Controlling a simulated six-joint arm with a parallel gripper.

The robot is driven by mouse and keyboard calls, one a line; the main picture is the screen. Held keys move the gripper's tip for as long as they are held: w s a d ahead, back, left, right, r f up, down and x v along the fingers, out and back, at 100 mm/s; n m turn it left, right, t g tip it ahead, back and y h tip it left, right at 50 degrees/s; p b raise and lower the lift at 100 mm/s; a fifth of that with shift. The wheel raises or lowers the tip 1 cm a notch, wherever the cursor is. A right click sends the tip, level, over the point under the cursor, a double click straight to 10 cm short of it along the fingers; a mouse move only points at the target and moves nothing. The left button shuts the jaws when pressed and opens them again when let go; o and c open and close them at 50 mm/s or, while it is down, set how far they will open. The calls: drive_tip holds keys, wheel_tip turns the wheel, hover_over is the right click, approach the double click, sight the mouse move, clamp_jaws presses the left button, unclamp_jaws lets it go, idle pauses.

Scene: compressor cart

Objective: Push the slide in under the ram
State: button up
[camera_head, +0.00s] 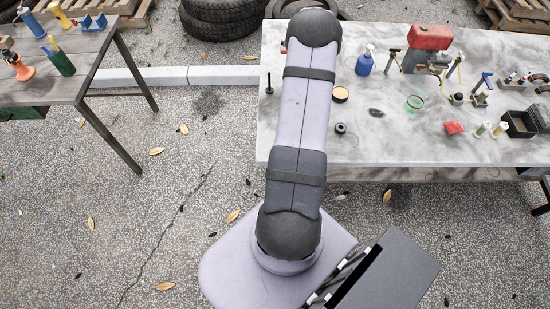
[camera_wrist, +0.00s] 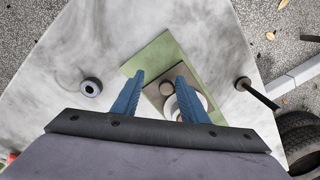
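In the wrist view a green base plate (camera_wrist: 150,55) lies on the pale table. On it sits a grey-brown plate with a round knob (camera_wrist: 167,87), which looks like the slide. A pale round part (camera_wrist: 201,99) shows beside the knob, partly hidden behind my right finger; I cannot tell if it is the ram. My gripper (camera_wrist: 160,70) is open, its two blue fingers apart with the knob between them in the picture. I cannot tell if they touch anything. In the head view my arm hides the gripper and the green plate.
A dark ring-shaped piece (camera_wrist: 91,87) and an upright dark rod (camera_wrist: 262,95) stand on the table either side. In the head view a blue spray bottle (camera_head: 365,61), a yellow-topped tin (camera_head: 340,94) and a red compressor (camera_head: 430,37) are right of my arm.

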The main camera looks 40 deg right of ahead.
drive_tip(key=s+a+p, duration=0.1)
drive_tip(key=s+a, duration=0.2)
drive_tip(key=s, duration=0.1)
drive_tip(key=shift+a+r, duration=0.15)
drive_tip(key=shift+a, duration=0.2)
drive_tip(key=shift+s+a+r, duration=0.15)
drive_tip(key=shift+r, duration=0.1)
wheel_tip(320, 180, up, 6)
drive_tip(key=b, duration=0.2)
drive_tip(key=s+a+f+n+g+y, duration=0.1)
drive_tip(key=s+a+f+n+y, duration=0.15)
drive_tip(key=s+a+n, duration=0.55)
drive_tip(key=a+r+n+g, duration=0.1)
drive_tip(key=a+r+n, duration=0.1)
drive_tip(key=a, duration=1.1)
drive_tip(key=shift+w+a+r+h, duration=0.25)
drive_tip(key=shift+r+h, duration=0.1)
drive_tip(key=shift+h, duration=0.1)
